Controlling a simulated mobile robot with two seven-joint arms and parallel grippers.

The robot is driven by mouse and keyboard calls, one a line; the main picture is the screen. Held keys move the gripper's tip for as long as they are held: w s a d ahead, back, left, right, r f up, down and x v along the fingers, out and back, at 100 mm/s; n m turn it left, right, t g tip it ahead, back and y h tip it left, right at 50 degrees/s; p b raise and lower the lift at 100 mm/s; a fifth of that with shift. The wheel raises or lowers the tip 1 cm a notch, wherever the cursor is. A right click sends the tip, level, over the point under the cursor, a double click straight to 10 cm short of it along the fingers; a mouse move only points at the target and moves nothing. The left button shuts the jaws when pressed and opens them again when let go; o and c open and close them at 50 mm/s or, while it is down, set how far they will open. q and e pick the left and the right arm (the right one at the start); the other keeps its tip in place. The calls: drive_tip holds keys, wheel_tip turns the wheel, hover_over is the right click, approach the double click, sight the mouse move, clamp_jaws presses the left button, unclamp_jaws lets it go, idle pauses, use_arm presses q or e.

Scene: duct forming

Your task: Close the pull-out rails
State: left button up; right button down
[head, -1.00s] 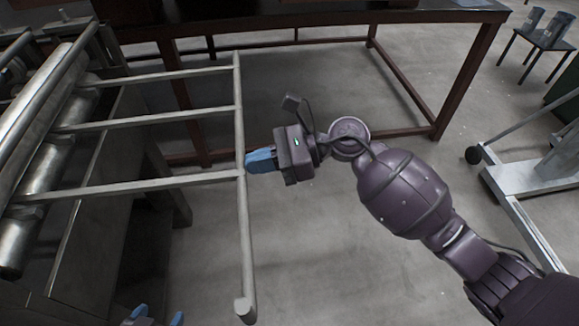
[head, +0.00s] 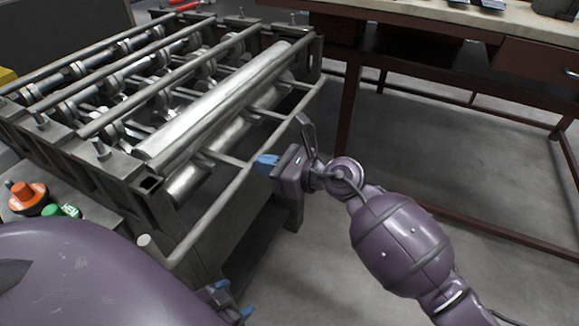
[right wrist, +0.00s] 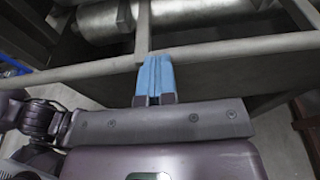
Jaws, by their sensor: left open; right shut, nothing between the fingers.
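The pull-out rails end in a long grey front bar (head: 212,214), joined to the machine by several cross rods. The bar stands a short way out from the metal rollers (head: 215,107). It also crosses the right wrist view (right wrist: 85,70). My right gripper (head: 264,161) is shut and empty, its blue fingertips at the bar's outer side. In the right wrist view its blue fingers (right wrist: 155,75) meet the bar near a cross rod and appear to touch it. My left gripper (head: 232,300) is low in the head view, open and apart from the bar, partly hidden behind my purple arm.
The forming machine (head: 120,85) fills the left. An orange knob (head: 27,194) and a green button (head: 62,211) sit on its near corner. A dark red workbench (head: 350,100) stands behind my right arm. Floor is clear at lower right.

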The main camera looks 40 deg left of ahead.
use_arm(q)
drive_tip(key=shift+a+r, duration=0.1)
drive_tip(key=shift+r, duration=0.1)
use_arm(e)
drive_tip(key=shift+s+a, duration=0.15)
drive_tip(key=shift+a, duration=0.45)
use_arm(q)
drive_tip(key=shift+w, duration=0.1)
use_arm(e)
drive_tip(key=shift+r, duration=0.15)
use_arm(q)
drive_tip(key=shift+s+d+r+p, duration=0.35)
drive_tip(key=shift+d+r+p, duration=0.2)
drive_tip(key=shift+d+p, duration=0.2)
use_arm(e)
drive_tip(key=v, duration=1.4)
drive_tip(key=shift+d, duration=0.15)
